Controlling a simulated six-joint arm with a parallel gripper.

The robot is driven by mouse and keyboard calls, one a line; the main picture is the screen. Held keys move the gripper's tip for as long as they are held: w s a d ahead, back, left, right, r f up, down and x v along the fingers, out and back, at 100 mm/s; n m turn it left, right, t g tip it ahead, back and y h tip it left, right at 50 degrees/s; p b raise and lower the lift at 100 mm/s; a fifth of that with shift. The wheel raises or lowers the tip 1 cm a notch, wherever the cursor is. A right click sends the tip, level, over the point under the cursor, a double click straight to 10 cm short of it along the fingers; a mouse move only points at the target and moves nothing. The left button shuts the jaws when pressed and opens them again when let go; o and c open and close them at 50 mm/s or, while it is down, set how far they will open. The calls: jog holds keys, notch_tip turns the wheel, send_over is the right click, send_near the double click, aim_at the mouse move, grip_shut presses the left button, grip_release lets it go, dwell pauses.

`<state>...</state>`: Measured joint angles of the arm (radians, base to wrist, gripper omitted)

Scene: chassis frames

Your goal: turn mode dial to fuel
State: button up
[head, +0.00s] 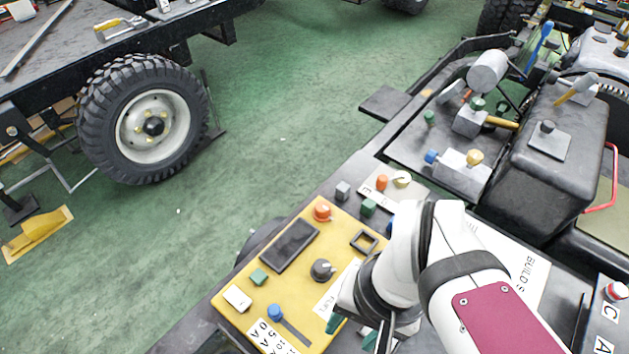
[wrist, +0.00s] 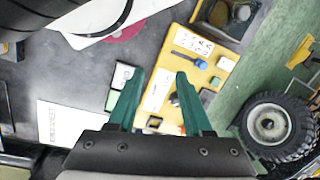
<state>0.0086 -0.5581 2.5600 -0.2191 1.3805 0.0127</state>
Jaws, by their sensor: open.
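The mode dial (head: 322,270) is a dark grey round knob on the yellow panel (head: 231,302). In the wrist view a dark knob (wrist: 174,99), apparently the dial, is partly hidden by the right finger. A white label (head: 329,301) reading FUEL, partly covered by my arm, lies beside the dial. Which way the dial points is too small to tell. My gripper (head: 352,331) has teal fingers and is just right of and nearer than the dial, apart from it. In the wrist view my gripper (wrist: 156,75) is open and empty over the panel.
The panel also bears an orange button (head: 322,211), a black screen (head: 289,246), a green button (head: 258,277), a white block (head: 237,298) and a blue slider knob (head: 275,312). Small coloured blocks (head: 368,208) stand behind it. A wheeled chassis (head: 150,120) stands across the green floor.

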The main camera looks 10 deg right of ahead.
jog(key=o, duration=0.4)
jog(key=w+n, duration=0.4)
jog(key=w, duration=0.1)
jog(key=w+n+h, duration=0.1)
jog(key=w+n, duration=0.3)
jog(key=w, duration=0.1)
jog(key=shift+w+a+r+n, duration=0.1)
jog(key=shift+w+a+n, duration=0.05)
jog(key=shift+w+n, duration=0.15)
jog(key=shift+c, duration=0.2)
jog(key=n, duration=0.6)
send_near(322, 265)
jog(key=shift+h, duration=0.4)
jog(key=f, duration=0.8)
jog(key=shift+s+a, duration=0.15)
jog(key=shift+a, duration=0.2)
jog(key=shift+f, duration=0.65)
jog(key=shift+c, duration=0.3)
grip_shut()
